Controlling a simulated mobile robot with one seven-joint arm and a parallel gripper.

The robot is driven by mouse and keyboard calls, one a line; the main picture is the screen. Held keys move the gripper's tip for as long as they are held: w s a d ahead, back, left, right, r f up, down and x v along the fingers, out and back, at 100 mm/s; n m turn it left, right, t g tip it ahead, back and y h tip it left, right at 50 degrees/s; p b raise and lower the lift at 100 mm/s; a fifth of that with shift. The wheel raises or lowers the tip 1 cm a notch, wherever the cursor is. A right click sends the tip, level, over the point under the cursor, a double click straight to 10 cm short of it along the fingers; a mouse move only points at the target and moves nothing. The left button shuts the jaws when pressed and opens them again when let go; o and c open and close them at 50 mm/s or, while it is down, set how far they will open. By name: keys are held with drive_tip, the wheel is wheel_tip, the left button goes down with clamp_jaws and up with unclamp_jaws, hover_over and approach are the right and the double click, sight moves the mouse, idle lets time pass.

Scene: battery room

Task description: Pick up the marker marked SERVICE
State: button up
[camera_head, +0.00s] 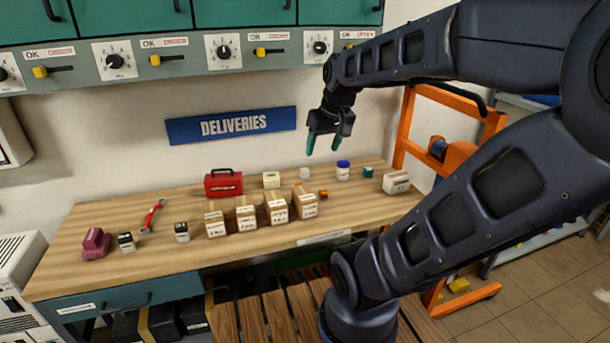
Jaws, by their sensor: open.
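My gripper (323,143) hangs above the back of the wooden bench, with its two dark green fingers apart and nothing between them. It is well above the bench top and clear of everything on it. I cannot pick out a marker reading SERVICE, as the small labels are too blurred to read. Two small blocks with dark tops and white labels stand at the left, one near the front edge (126,243) and one further right (182,232). Several labelled cardboard boxes, including the rightmost box (305,203), stand in a row at mid bench.
The bench (350,214) also holds a red toolbox (223,183), a red wrench (152,216), a maroon object (96,243), a blue-lidded jar (343,171), small cubes and a pale box (396,183). An orange frame (402,128) stands at right. My arm crosses the right side.

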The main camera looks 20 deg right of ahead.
drive_tip(key=w+d+f+n+g+y, duration=0.1)
drive_tip(key=w+f+n+g, duration=0.15)
drive_tip(key=w, duration=0.65)
drive_tip(key=n+g+h, duration=0.1)
drive_tip(key=n+h, duration=0.6)
drive_tip(key=n, duration=0.7)
approach(305, 170)
drive_tip(key=shift+w+x, duration=0.2)
drive_tip(key=shift+x, duration=4.85)
drive_tip(key=c, duration=1.1)
